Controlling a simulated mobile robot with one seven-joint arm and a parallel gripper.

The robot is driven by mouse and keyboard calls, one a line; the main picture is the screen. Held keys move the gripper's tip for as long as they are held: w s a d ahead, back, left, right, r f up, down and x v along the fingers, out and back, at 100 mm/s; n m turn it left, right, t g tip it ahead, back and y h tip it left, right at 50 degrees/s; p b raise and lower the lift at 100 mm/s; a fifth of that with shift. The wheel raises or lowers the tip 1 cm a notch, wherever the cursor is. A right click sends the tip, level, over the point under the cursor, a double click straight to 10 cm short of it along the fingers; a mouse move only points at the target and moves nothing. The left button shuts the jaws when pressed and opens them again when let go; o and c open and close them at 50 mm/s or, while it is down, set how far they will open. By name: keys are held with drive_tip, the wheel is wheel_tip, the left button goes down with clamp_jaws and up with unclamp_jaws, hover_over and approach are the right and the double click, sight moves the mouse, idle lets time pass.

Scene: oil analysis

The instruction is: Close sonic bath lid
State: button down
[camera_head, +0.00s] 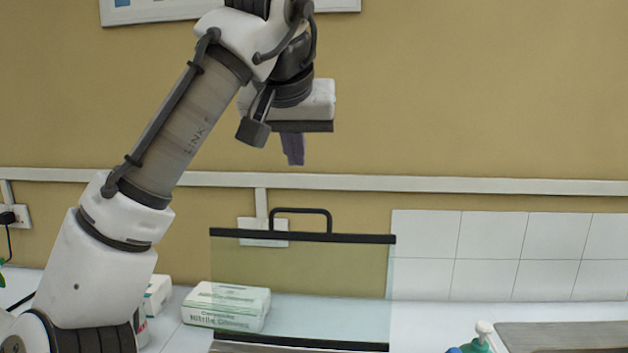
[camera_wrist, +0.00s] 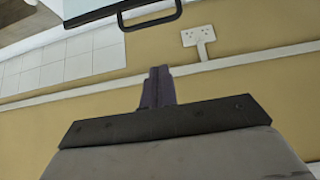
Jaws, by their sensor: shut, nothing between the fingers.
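The sonic bath lid (camera_head: 320,280) is a clear panel with dark bars along its top and bottom edges and a black loop handle (camera_head: 301,211) on top. It stands upright, raised open. The bath body below it is mostly out of the picture. My gripper (camera_head: 293,160) is shut and empty, pointing down above the lid handle, with a clear gap between them. In the wrist view the shut fingers (camera_wrist: 157,78) show against the wall, and the lid handle (camera_wrist: 152,22) is at the top edge, apart from them.
A box of nitrile gloves (camera_head: 226,306) and a smaller white box (camera_head: 158,295) stand on the counter to the left, behind the lid. A bottle (camera_head: 480,336) and a metal surface (camera_head: 560,336) are at the lower right. The air around my gripper is free.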

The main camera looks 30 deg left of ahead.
drive_tip(key=p+x, duration=0.2)
drive_tip(key=x, duration=0.8)
drive_tip(key=s, duration=0.1)
drive_tip(key=s+d+p, duration=0.1)
drive_tip(key=s, duration=0.1)
drive_tip(key=shift+s+d, duration=0.3)
drive_tip(key=shift+s+f, duration=0.1)
drive_tip(key=shift+s, duration=0.05)
